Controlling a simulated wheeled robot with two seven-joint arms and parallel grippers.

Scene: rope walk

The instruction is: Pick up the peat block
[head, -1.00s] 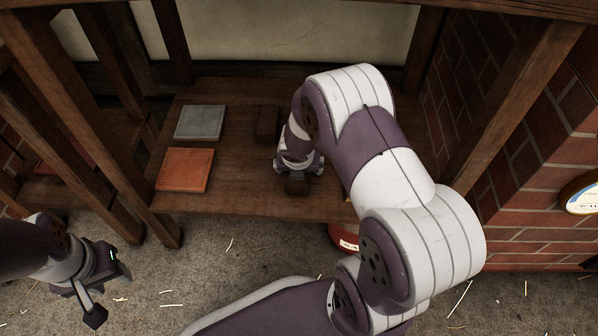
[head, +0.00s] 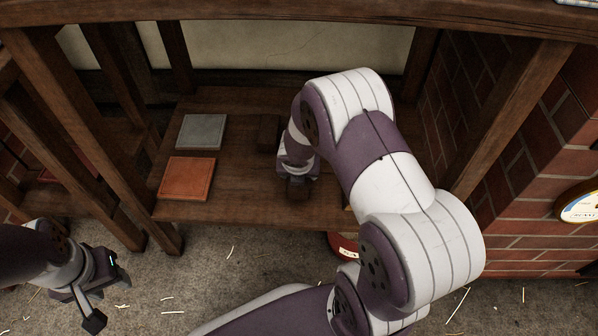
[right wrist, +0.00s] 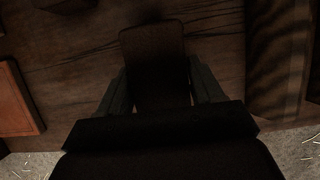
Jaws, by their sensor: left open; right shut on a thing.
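The peat block (head: 299,194) is a dark brown block at the front part of the wooden shelf. In the right wrist view, the peat block (right wrist: 154,62) stands between the fingers of my right gripper (right wrist: 162,88), which is shut on it. In the head view, my right gripper (head: 298,181) comes down over the block, and my arm hides the area to its right. I cannot tell whether the block is clear of the shelf. My left gripper (head: 109,302) is open and empty, low at the left, above the floor.
The shelf (head: 240,210) also holds a grey tile (head: 201,131), an orange tile (head: 187,178) and another dark block (head: 268,132) behind the gripper. Wooden posts (head: 110,150) stand at left, a brick wall (head: 530,190) at right. A dark wooden piece (right wrist: 273,60) is right of the held block.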

